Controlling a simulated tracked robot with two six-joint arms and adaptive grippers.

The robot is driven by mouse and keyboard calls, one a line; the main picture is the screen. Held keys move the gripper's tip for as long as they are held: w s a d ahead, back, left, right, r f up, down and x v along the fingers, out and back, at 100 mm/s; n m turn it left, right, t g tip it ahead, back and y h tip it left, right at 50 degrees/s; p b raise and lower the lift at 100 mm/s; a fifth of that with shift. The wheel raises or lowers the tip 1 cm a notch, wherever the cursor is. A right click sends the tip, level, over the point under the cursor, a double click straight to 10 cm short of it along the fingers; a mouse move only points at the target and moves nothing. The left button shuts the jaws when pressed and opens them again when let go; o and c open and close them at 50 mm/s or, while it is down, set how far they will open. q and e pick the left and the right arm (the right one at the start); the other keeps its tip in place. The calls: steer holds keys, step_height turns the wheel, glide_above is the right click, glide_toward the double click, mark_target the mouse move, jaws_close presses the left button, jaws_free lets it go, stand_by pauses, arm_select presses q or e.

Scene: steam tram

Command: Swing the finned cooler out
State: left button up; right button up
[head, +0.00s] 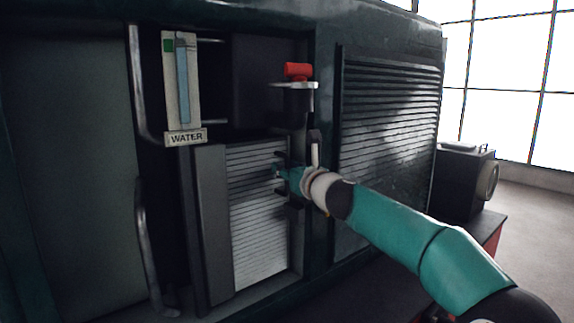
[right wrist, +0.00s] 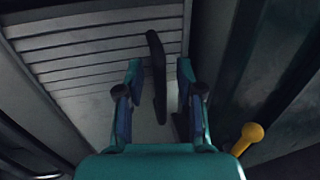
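The finned cooler (head: 260,225), a pale panel of horizontal fins, sits in the recess of the dark green tram body. Its fins also fill the upper left of the right wrist view (right wrist: 80,60). My right gripper (head: 279,172) is at the cooler's upper right edge in the head view. In the right wrist view my right gripper (right wrist: 159,75) is open, with a black upright handle (right wrist: 157,70) between its fingers. Gaps show on both sides of the handle. Its far end is partly hidden in the head view. My left gripper is not in view.
A red valve handle (head: 297,71) on a bracket is above my right gripper. A water gauge (head: 182,80) and a curved grab rail (head: 146,240) are left of the cooler. A louvred panel (head: 390,140) is to the right.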

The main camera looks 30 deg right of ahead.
jaws_close()
stand_by(0.4)
